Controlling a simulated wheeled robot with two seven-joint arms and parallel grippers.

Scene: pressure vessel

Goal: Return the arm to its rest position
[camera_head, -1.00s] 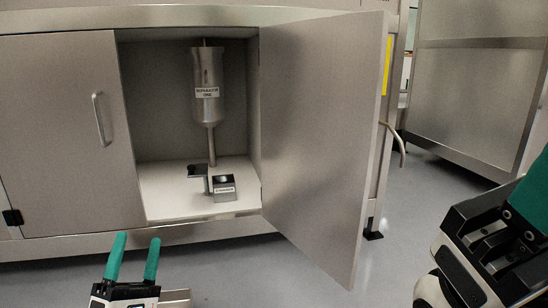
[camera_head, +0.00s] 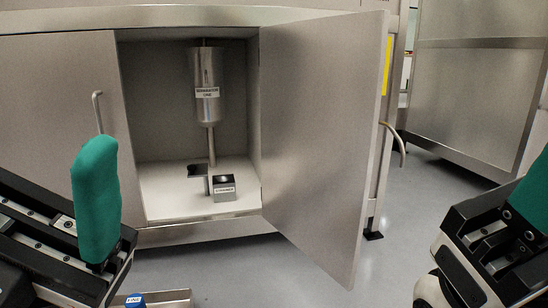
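My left gripper (camera_head: 95,195) is large and close at the lower left, in front of the cabinet's closed left door. One green finger shows pointing up; a second finger cannot be made out, so its opening is unclear. No held object is seen in it. My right gripper (camera_head: 528,205) is at the right edge, mostly cut off, with one green finger partly in view. A metal cylinder labelled as a separator (camera_head: 206,88) stands upright inside the open cabinet (camera_head: 160,205). A small labelled metal block (camera_head: 224,188) sits by its base.
The right cabinet door (camera_head: 315,140) stands open toward me, between the two arms. The left door (camera_head: 45,110) is shut, with a bar handle. A metal piece with a blue label (camera_head: 137,300) shows at the bottom edge. Grey floor is clear beyond the open door.

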